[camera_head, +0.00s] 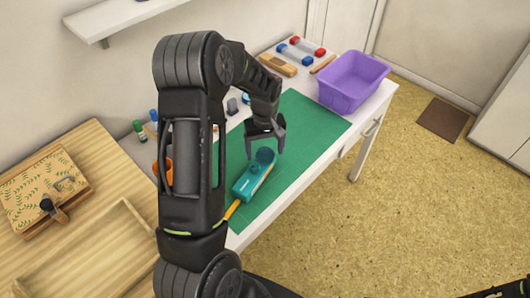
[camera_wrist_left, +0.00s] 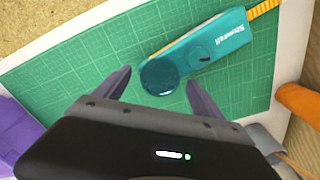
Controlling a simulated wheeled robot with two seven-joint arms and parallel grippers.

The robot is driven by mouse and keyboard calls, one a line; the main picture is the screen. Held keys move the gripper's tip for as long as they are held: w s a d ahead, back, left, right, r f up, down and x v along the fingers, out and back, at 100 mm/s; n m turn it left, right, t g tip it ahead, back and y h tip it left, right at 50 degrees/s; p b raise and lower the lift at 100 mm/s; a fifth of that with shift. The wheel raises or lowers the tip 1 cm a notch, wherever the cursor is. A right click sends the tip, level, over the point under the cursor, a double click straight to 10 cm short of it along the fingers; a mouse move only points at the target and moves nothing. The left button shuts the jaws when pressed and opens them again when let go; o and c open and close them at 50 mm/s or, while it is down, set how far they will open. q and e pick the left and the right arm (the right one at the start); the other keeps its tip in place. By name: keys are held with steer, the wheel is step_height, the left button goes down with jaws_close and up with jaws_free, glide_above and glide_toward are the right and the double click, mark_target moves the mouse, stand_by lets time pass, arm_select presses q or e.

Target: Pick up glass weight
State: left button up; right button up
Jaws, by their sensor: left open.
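The glass weight (camera_wrist_left: 160,77) is a round, dark teal, see-through disc in the left wrist view. It lies at the end of a teal box with white lettering (camera_wrist_left: 205,48), on the green cutting mat (camera_wrist_left: 90,60). In the head view the weight (camera_head: 265,155) shows just below my left gripper (camera_head: 265,145). That gripper is open and points down. In the left wrist view its fingers (camera_wrist_left: 158,80) stand on either side of the weight, with nothing held. I cannot tell whether the fingers touch it.
A yellow-orange strip (camera_wrist_left: 262,8) sticks out from the teal box. A purple bin (camera_head: 350,82) stands at the table's far end, near red and blue stamp items (camera_head: 300,48). An orange cup (camera_head: 165,170) is left of the mat. A wooden tray (camera_head: 90,250) lies on the left.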

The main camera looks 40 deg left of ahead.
mark_target(265, 152)
arm_select(q)
steer(key=shift+f, duration=0.4)
jaws_close()
steer(key=shift+r, duration=0.65)
step_height(265, 152, up, 9)
steer(key=b, duration=0.2)
stand_by(0.7)
steer(key=shift+f, duration=0.1)
stand_by(0.3)
